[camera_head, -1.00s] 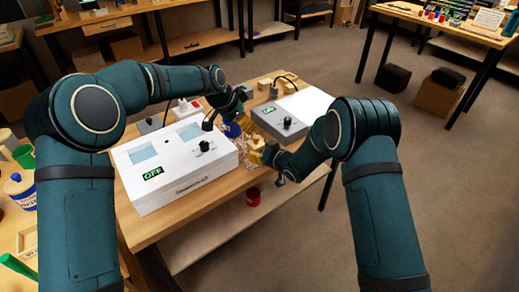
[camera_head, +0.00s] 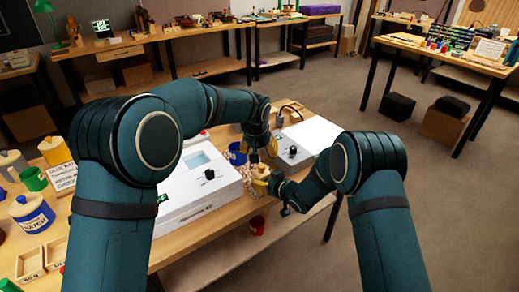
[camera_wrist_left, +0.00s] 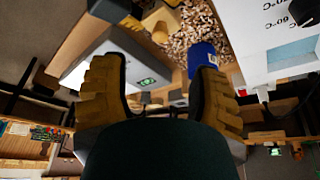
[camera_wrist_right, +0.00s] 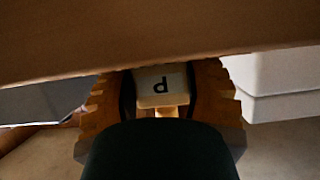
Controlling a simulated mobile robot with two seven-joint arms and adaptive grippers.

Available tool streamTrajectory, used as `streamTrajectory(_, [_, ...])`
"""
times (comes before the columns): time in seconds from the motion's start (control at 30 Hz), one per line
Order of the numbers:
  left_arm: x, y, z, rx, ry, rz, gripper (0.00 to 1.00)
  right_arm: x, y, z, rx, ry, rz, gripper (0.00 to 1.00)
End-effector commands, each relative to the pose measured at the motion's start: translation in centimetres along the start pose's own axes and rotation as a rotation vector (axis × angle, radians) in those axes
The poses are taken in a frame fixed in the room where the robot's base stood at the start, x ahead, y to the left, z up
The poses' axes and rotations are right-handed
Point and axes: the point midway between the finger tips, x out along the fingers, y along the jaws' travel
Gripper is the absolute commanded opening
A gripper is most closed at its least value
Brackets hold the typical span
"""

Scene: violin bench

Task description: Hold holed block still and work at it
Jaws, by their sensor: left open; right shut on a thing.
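My right gripper (camera_head: 264,182) is shut on a pale block, which I take for the holed block (camera_wrist_right: 160,86). In the right wrist view the block sits between both fingers and shows a dark letter; no hole can be made out. In the head view the block (camera_head: 262,170) is small and partly covered by the gripper. My left gripper (camera_head: 262,146) is open and empty, just above and behind the right one. Its spread fingers (camera_wrist_left: 158,95) show in the left wrist view, with nothing between them.
A blue cup (camera_head: 237,154) stands left of the grippers; it also shows in the left wrist view (camera_wrist_left: 201,57), beside a patch of wood chips (camera_wrist_left: 197,32). A white box (camera_head: 195,185) with a knob stands left and a grey device (camera_head: 293,152) right.

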Motion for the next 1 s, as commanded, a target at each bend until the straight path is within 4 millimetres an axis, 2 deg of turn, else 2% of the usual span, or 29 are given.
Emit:
streamTrajectory(0.13, [0.0, 0.1, 0.0, -0.035, 0.005, -0.017, 0.61, 0.0, 0.0, -0.1, 0.0, 0.001, 0.0, 0.15])
streamTrajectory(0.27, [1.2, 0.1, 0.0, -0.04, 0.003, -0.019, 0.61, 0.0, 0.0, 0.0, 0.0, 0.001, 0.0, 0.15])
streamTrajectory(0.7, [8.7, 0.0, 0.0, -0.039, 0.004, -0.017, 0.61, 0.0, 0.0, -0.1, 0.0, 0.001, 0.0, 0.15])
streamTrajectory(1.0, [11.5, -0.1, -0.1, -0.039, 0.006, -0.017, 0.61, 0.0, 0.0, 0.0, 0.0, 0.001, 0.0, 0.15])
